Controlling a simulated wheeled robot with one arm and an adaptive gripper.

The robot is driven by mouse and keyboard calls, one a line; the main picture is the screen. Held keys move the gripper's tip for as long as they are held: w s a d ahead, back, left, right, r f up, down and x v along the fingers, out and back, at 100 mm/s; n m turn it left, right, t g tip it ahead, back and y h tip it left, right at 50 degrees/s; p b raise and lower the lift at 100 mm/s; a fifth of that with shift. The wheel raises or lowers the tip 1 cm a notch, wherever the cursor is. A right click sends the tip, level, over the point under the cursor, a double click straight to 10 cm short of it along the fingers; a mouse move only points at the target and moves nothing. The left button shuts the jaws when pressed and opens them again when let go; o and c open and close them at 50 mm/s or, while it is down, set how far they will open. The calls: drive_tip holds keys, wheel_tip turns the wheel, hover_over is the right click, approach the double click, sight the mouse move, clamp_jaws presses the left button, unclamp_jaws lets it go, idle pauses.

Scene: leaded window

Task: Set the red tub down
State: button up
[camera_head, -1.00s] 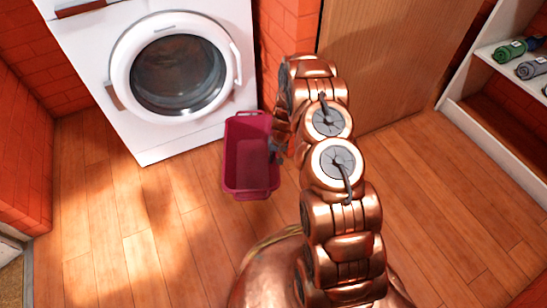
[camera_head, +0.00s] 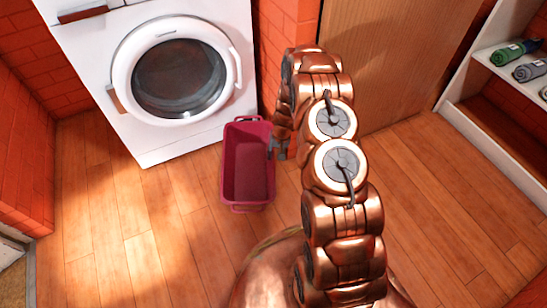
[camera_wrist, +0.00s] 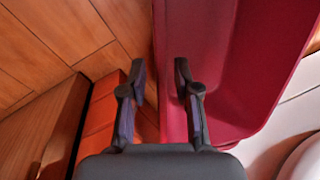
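The red tub (camera_head: 233,180) is a deep, open, dark pink-red box in front of the washing machine. It looks upright and on the floor, but its underside is hidden. In the head view my gripper (camera_head: 278,149) is at the tub's right side, partly hidden by my arm. In the wrist view the tub (camera_wrist: 235,75) fills the upper right. My gripper's fingers (camera_wrist: 160,82) are spread there, one beside the tub's edge and the other overlapping the tub. A narrow gap shows between the left finger and the tub.
The white washing machine (camera_head: 148,138) with a round door stands just behind the tub. A brick wall (camera_head: 290,30) and a wooden panel (camera_head: 385,60) are behind my arm. Wooden floor (camera_head: 130,220) is clear at left.

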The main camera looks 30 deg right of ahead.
wheel_tip(320, 180, up, 8)
drive_tip(key=d+p, duration=0.1)
drive_tip(key=p, duration=0.1)
drive_tip(key=s+a+r+n+g, duration=0.1)
drive_tip(key=s+a+r, duration=0.35)
drive_tip(key=r, duration=0.35)
drive_tip(key=s+a+r+n, duration=0.1)
drive_tip(key=s+a+r, duration=0.35)
drive_tip(key=r, duration=0.35)
drive_tip(key=s+a+r+n+g, duration=0.1)
drive_tip(key=s+a+r, duration=0.2)
drive_tip(key=s+r, duration=0.4)
drive_tip(key=s+a+r+n+g+h, duration=0.1)
drive_tip(key=s+r, duration=0.5)
drive_tip(key=s, duration=0.6)
drive_tip(key=s+a+r+g, duration=0.1)
drive_tip(key=s+r, duration=0.5)
drive_tip(key=s, duration=0.7)
drive_tip(key=shift+a+r+n+g+h, duration=0.25)
drive_tip(key=shift+a+n+g+h, duration=0.05)
drive_tip(key=shift+a+n+h, duration=0.1)
drive_tip(key=shift+w+r, duration=0.1)
drive_tip(key=shift+r, duration=0.05)
wheel_tip(320, 180, up, 37)
drive_tip(key=w+t+p, duration=0.1)
drive_tip(key=t+p, duration=0.1)
drive_tip(key=p, duration=3.4)
drive_tip(key=shift+w+d+r, duration=0.15)
drive_tip(key=shift+w+r, duration=0.05)
drive_tip(key=shift+w, duration=0.05)
